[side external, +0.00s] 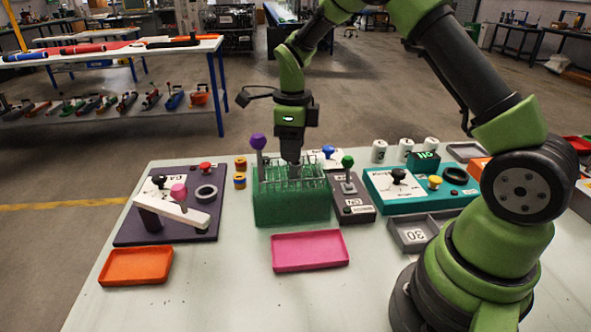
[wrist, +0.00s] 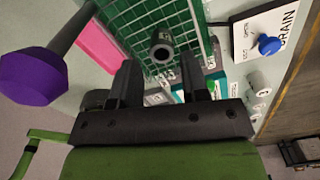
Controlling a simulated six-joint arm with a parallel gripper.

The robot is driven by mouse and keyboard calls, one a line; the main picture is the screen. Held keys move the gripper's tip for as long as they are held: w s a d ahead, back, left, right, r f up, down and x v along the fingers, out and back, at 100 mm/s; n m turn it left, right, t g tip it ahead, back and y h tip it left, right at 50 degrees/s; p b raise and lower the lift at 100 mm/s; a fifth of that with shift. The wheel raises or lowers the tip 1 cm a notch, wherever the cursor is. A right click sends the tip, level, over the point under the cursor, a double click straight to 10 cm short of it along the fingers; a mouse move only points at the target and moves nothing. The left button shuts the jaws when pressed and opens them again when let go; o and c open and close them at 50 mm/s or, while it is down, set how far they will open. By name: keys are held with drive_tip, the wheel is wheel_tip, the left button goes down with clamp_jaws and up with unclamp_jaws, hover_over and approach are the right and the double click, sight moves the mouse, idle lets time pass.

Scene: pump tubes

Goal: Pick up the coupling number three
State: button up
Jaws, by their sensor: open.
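My gripper (side external: 293,170) points down over the green rack (side external: 290,208) in the side external view. In the wrist view my gripper (wrist: 160,62) is open, its two fingers apart with nothing held between them. A dark grey hollow tube piece (wrist: 162,46) stands in the green grid of the rack (wrist: 193,20), just beyond the gap between the fingertips. I cannot read a number on it. Several white cylinders (side external: 379,151) with dark markings stand at the back right of the table; in the wrist view one cylinder (wrist: 265,93) seems to bear a 3.
A purple-knobbed lever (side external: 258,142) rises by the rack's left side; its knob is close in the wrist view (wrist: 34,76). A pink tray (side external: 310,251) lies in front, an orange tray (side external: 136,266) at left. Control panels (side external: 168,215) flank the rack.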

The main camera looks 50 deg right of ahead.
sight(295, 166)
wheel_tip(295, 166, down, 5)
drive_tip(key=shift+s+d+f, duration=0.1)
drive_tip(key=shift+s, duration=0.05)
drive_tip(key=c, duration=0.7)
